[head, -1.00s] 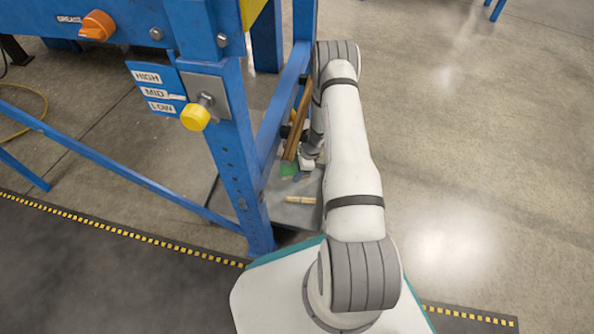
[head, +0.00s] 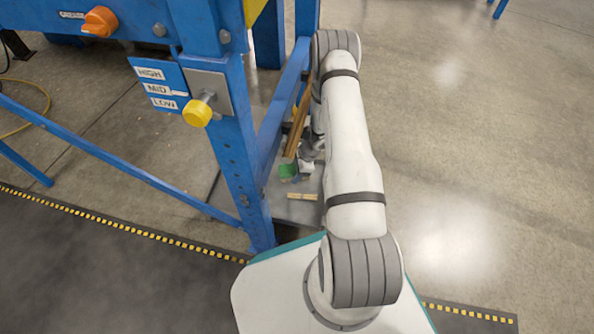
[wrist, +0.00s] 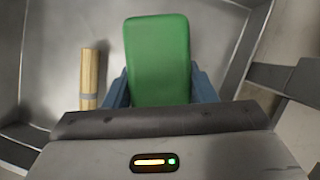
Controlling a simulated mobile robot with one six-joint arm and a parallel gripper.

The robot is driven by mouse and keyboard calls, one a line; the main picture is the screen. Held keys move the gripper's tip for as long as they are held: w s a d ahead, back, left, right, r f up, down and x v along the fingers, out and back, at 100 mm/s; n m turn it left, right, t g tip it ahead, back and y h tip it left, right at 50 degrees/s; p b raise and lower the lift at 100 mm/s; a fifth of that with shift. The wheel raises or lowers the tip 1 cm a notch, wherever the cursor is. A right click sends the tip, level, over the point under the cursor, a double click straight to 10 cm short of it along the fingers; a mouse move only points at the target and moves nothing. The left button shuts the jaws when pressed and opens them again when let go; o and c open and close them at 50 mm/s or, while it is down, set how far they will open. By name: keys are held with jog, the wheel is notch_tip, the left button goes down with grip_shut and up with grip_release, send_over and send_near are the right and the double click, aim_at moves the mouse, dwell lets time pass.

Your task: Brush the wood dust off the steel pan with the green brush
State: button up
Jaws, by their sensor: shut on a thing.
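The green brush (wrist: 157,58) is between the two blue-grey fingers of my gripper (wrist: 158,88) in the wrist view, and the gripper is shut on it. Its bristles are hidden. The steel pan (wrist: 52,50) lies below and around the brush in that view, with raised walls. In the head view the brush (head: 287,171) is a small green patch over the pan (head: 285,211), low beside the blue frame. My arm hides part of the pan. I cannot make out wood dust, or whether the brush touches the pan.
A short bundle of pale wood sticks (wrist: 89,75) with a grey band lies in the pan, left of the brush; it shows in the head view (head: 302,197) too. A blue frame leg (head: 232,150) and a brown bar (head: 298,128) stand close. Floor at right is clear.

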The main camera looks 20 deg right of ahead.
jog(key=shift+r+p, duration=1.55)
jog(key=shift+r, duration=1.15)
jog(key=shift+r+p, duration=1.05)
jog(key=shift+r, duration=0.45)
